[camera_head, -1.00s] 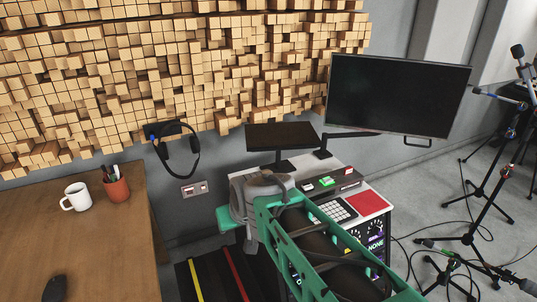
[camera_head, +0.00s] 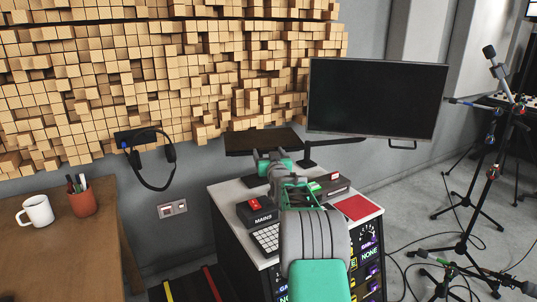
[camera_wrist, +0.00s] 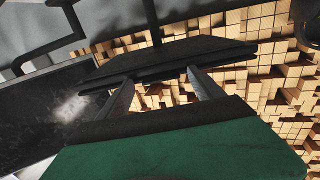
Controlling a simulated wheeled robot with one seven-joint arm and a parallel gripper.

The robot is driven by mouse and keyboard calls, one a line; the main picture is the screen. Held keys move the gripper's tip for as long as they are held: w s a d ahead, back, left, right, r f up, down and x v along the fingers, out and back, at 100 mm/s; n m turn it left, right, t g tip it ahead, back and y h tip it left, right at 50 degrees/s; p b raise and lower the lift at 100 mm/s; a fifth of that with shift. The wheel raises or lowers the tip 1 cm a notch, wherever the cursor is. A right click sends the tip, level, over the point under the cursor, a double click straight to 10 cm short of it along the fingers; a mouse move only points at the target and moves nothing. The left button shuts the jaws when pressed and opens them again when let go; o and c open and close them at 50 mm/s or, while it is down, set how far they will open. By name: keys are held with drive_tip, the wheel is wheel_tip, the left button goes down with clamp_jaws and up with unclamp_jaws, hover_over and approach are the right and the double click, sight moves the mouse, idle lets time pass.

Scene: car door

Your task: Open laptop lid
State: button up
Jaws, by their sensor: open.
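A dark, thin laptop (camera_head: 262,141) sits on a stand at the back of the desk, below the wooden block wall. Its lid looks shut or nearly so. In the wrist view the laptop (camera_wrist: 165,60) shows as a dark slab with two layers along its near edge. My gripper (camera_head: 268,156) is just in front of the laptop's near edge in the head view. In the wrist view my gripper (camera_wrist: 160,77) is open and empty, its two grey fingers apart and pointing at that edge. Whether the fingertips touch it I cannot tell.
A large monitor (camera_head: 376,98) on an arm stands right of the laptop. The white desk (camera_head: 228,192) below my arm holds a "MAINS" box (camera_head: 257,212), a keypad (camera_head: 266,238) and a red pad (camera_head: 358,207). Microphone stands (camera_head: 466,215) stand at the right.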

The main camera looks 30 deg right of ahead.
drive_tip(key=shift+w, duration=0.2)
drive_tip(key=shift+c, duration=0.6)
clamp_jaws()
